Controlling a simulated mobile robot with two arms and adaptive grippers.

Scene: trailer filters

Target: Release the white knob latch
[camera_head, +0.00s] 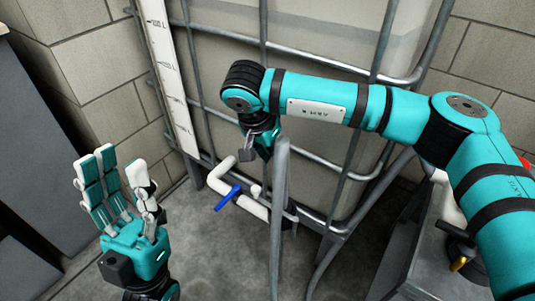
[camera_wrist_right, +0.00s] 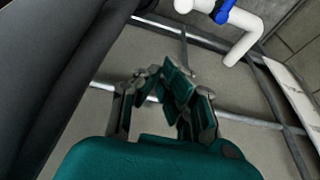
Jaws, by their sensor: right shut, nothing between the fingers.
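A white pipe (camera_head: 222,177) with a blue lever handle (camera_head: 228,198) is low in front of the caged tank. A small white knob (camera_head: 256,191) stands up from the pipe just right of the handle. My right gripper (camera_head: 254,152) hangs above the knob, apart from it, shut and empty. In the right wrist view its closed fingers (camera_wrist_right: 163,88) are in front, while the pipe (camera_wrist_right: 243,48) and blue handle (camera_wrist_right: 223,11) show at the top. My left gripper (camera_head: 116,182) is at the lower left, fingers spread upward, open and empty, away from the pipe.
A large tank (camera_head: 300,65) in a grey tube cage (camera_head: 345,71) fills the back. A grey upright bar (camera_head: 277,225) stands right of the knob. A white scale strip (camera_head: 172,80) runs down the tank's left. A metal box (camera_head: 430,245) is at the right. Floor between is clear.

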